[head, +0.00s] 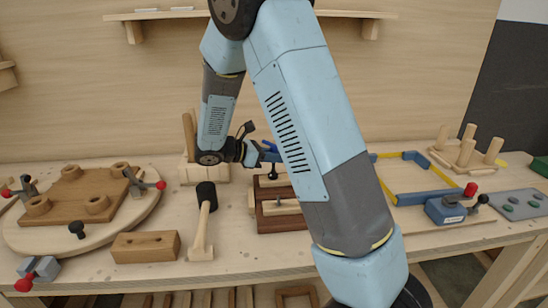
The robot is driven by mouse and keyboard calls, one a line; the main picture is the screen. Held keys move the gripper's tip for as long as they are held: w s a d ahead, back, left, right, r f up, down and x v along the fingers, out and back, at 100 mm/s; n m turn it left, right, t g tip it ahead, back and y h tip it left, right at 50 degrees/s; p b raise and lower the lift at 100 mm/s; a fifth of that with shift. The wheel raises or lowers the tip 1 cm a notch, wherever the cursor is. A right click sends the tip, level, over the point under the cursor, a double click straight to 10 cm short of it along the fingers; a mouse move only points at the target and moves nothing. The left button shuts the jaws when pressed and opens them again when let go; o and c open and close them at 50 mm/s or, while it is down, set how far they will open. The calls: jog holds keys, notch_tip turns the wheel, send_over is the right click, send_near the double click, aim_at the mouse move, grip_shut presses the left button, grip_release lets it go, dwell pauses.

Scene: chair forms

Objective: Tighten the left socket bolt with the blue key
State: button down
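My gripper (271,158) is above the middle of the bench, small in the head view and partly behind my own arm. I cannot tell whether its fingers are open or shut. A small blue piece (269,146) shows at the gripper; it may be the blue key, but I cannot tell whether it is held. Below the gripper is a brown wooden fixture (268,222) with a pale bar (282,208) and a small dark bolt-like piece on it. Its right part is hidden by my arm. I cannot make out which piece is the left socket bolt.
A round board (28,240) with a brown seat form (70,196) and red-knobbed clamps is at left. A block (145,246) and black-headed mallet (203,225) lie in front. At right are a blue-and-yellow frame (415,198), a blue clamp (446,210) and pegs (467,150).

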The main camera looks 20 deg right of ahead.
jog(key=shift+r, duration=2.5)
